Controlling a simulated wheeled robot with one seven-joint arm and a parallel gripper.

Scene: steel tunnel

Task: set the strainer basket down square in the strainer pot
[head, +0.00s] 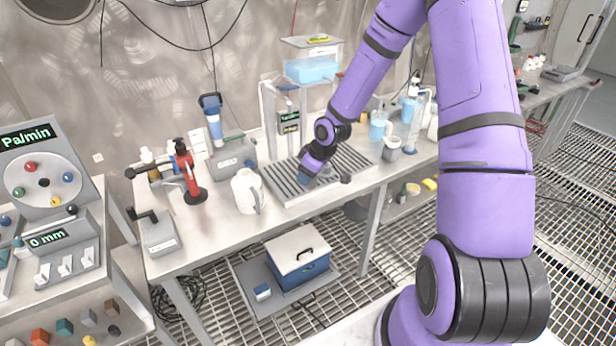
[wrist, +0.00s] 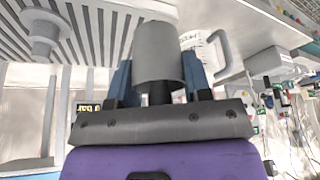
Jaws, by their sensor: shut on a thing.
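My gripper (head: 305,176) is low over the slotted grey tray (head: 285,188) on the bench. In the wrist view its two blue fingers (wrist: 158,85) are shut on a plain grey cylinder, which I take for the strainer basket (wrist: 160,50). In the head view the basket is hidden by the gripper and wrist. A small grey round fitting (head: 346,179) is on the tray, right of the gripper. A grey flanged piece (wrist: 45,32) shows over the slats in the wrist view. I cannot tell for sure which thing is the strainer pot, nor whether the basket touches anything.
A white jug (head: 246,192) stands left of the tray. A clear tank with blue liquid (head: 311,70) stands behind it. A grey cup (head: 391,149) and blue-filled beaker (head: 379,128) are to the right.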

